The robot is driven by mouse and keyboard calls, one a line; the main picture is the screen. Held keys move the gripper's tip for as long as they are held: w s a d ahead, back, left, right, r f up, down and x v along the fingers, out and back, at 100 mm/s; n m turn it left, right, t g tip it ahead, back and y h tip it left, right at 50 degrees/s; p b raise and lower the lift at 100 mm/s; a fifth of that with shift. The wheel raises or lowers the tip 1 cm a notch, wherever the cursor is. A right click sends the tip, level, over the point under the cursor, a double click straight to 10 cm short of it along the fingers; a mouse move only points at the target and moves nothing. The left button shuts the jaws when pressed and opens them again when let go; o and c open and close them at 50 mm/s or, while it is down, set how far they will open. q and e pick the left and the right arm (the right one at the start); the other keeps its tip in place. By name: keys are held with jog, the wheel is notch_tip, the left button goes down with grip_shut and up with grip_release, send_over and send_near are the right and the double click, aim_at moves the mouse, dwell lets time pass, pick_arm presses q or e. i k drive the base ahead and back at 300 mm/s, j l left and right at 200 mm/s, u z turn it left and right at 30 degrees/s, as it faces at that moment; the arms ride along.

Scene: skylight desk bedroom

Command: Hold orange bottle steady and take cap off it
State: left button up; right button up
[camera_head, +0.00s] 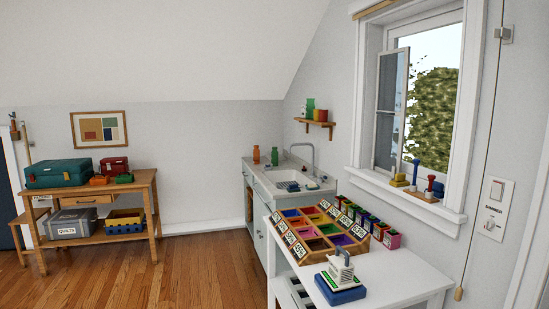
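A small orange bottle (256,154) stands upright at the back left of the sink counter (262,175). It is too small here to make out its cap clearly. A green bottle (275,156) stands close to its right, apart from it. Neither of my grippers shows in the head view, so nothing is seen touching the orange bottle.
The sink (312,180) and its faucet (301,150) are right of the bottles. A white table (400,272) with a compartment tray (287,247) stands in front. A wooden bench (88,193) with boxes is at left. The wooden floor (180,272) between is clear.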

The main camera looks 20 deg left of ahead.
aim_at(256, 151)
jog(key=i+j+u, duration=1)
jog(key=i+u, duration=0.35)
jog(key=i, duration=1.3)
jog(key=i+z, duration=0.15)
jog(key=i, duration=1.1)
jog(key=i+j, duration=0.1)
jog(key=i, duration=1.2)
jog(key=i+z, duration=0.2)
jog(key=i, duration=0.3)
jog(key=i+z, duration=0.25)
jog(key=i, duration=0.25)
jog(key=i+z, duration=0.2)
jog(key=i, duration=0.25)
jog(key=i+j+z, duration=0.2)
jog(key=i, duration=0.3)
